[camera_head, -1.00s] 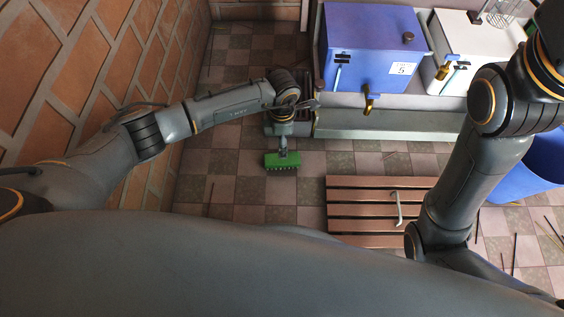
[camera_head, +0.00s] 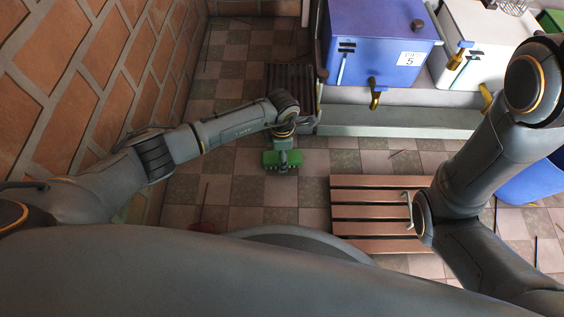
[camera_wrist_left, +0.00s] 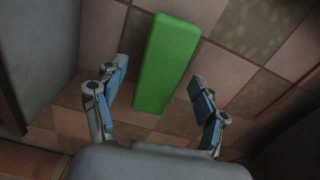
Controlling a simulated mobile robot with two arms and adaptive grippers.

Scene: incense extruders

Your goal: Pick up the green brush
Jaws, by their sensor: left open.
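The green brush (camera_head: 270,159) is on the tiled floor, left of the slatted wooden bench, in the head view. My left gripper (camera_head: 283,155) is over its middle and covers part of it. In the left wrist view the brush (camera_wrist_left: 168,62) shows as a long, plain green block, tilted in the picture. My left gripper (camera_wrist_left: 158,74) is open there, with one finger on each side of the brush and a gap to each. Whether the fingertips reach down to its height is hard to tell.
The slatted bench (camera_head: 380,213) stands right of the brush, with a curved metal handle near my right arm. A blue box (camera_head: 378,45) and a white box (camera_head: 482,45) with taps stand on a ledge (camera_head: 400,120) behind. A brick wall (camera_head: 70,100) borders the left.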

